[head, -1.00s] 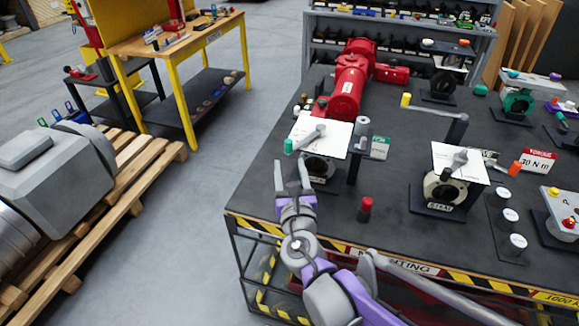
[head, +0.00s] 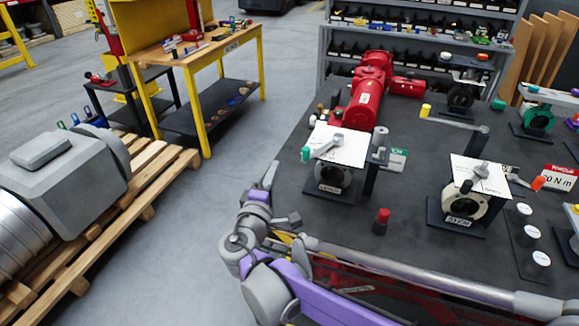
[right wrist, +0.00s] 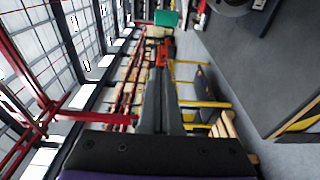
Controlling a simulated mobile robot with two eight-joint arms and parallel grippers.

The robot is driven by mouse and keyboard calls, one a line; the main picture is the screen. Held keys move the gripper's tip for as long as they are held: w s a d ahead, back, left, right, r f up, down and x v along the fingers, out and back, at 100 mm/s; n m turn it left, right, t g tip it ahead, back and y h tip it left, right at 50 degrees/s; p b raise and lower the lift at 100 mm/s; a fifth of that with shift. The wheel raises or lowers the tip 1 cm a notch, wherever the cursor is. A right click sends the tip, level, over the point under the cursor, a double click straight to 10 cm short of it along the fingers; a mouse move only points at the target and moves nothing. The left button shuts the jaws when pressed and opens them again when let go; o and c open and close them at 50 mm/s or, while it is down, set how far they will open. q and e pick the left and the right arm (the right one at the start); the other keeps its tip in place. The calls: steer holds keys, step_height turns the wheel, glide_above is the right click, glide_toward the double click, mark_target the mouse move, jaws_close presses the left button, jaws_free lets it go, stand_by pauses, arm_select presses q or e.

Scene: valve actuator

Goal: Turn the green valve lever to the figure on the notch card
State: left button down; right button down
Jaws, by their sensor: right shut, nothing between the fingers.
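The green-tipped valve lever (head: 322,149) is a grey arm with a green end. It lies across a white plate (head: 348,147) on top of a small valve (head: 329,180) near the bench's left edge, its green end pointing left and toward me. My right gripper (head: 270,173) is shut and empty, left of the bench edge and apart from the lever. Its shut fingers (right wrist: 160,85) also show in the right wrist view, with a green piece (right wrist: 166,18) beyond. My left gripper is not in view.
A yellow-tipped lever (head: 455,123) and an orange-tipped valve (head: 465,208) stand farther right on the dark bench (head: 400,265). A red-capped post (head: 381,220) stands near the front. A red machine (head: 370,90) is behind. Floor left of the bench is clear up to a pallet (head: 150,190).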

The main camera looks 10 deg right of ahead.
steer(key=x, duration=0.9)
steer(key=s+d+p, duration=0.1)
steer(key=s+d, duration=0.1)
steer(key=s, duration=0.1)
steer(key=shift+s+d, duration=0.1)
steer(key=shift+d, duration=0.25)
steer(key=shift+s+d+p, duration=0.3)
steer(key=shift+s+d, duration=0.1)
steer(key=shift+s, duration=0.3)
